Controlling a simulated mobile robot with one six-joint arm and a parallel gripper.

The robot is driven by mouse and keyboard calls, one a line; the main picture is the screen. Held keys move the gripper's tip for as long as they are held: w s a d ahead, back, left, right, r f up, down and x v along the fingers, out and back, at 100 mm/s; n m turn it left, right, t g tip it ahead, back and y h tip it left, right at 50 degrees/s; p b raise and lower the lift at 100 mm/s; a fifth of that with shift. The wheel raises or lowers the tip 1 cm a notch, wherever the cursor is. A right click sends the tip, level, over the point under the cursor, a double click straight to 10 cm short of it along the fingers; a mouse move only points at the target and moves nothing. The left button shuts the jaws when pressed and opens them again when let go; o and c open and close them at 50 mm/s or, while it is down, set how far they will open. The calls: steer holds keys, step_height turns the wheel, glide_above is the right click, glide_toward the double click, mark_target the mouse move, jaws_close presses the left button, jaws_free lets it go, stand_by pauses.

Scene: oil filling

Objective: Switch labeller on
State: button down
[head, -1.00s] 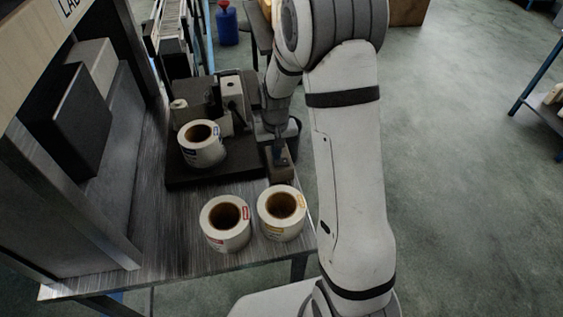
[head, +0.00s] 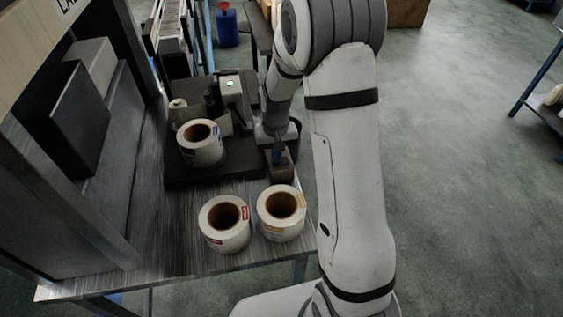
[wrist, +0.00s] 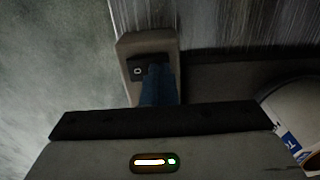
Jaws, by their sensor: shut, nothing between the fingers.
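The labeller (head: 175,174) is a dark-based machine on the bench, with a pale head (head: 233,93) that shows a small green light on top. A beige switch box (head: 282,172) stands at its near right corner. In the wrist view the switch box (wrist: 133,47) carries a black rocker switch (wrist: 138,71) with an O mark on its left part. My gripper (head: 277,153) is shut and empty, pointing down at the box. In the wrist view its blue fingertips (wrist: 157,70) cover the right part of the rocker and seem to touch it.
A blue-marked label roll (head: 200,155) sits on the labeller. A red-marked roll (head: 225,238) and a yellow-marked roll (head: 292,230) stand on the bench (head: 150,262) in front. A dark panel (head: 82,118) is at the left. Open floor (head: 460,200) lies to the right.

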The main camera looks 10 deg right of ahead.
steer(key=shift+r, duration=0.1)
steer(key=shift+r+p, duration=2.2)
steer(key=shift+r, duration=1.2)
steer(key=s+r+t, duration=0.1)
steer(key=s+r, duration=0.8)
steer(key=s, duration=0.2)
steer(key=s+d+r+t, duration=0.1)
steer(key=s+r+t, duration=0.1)
steer(key=s+r, duration=0.6)
steer(key=s, duration=0.4)
steer(key=shift+d+r, duration=0.2)
steer(key=shift+r, duration=0.15)
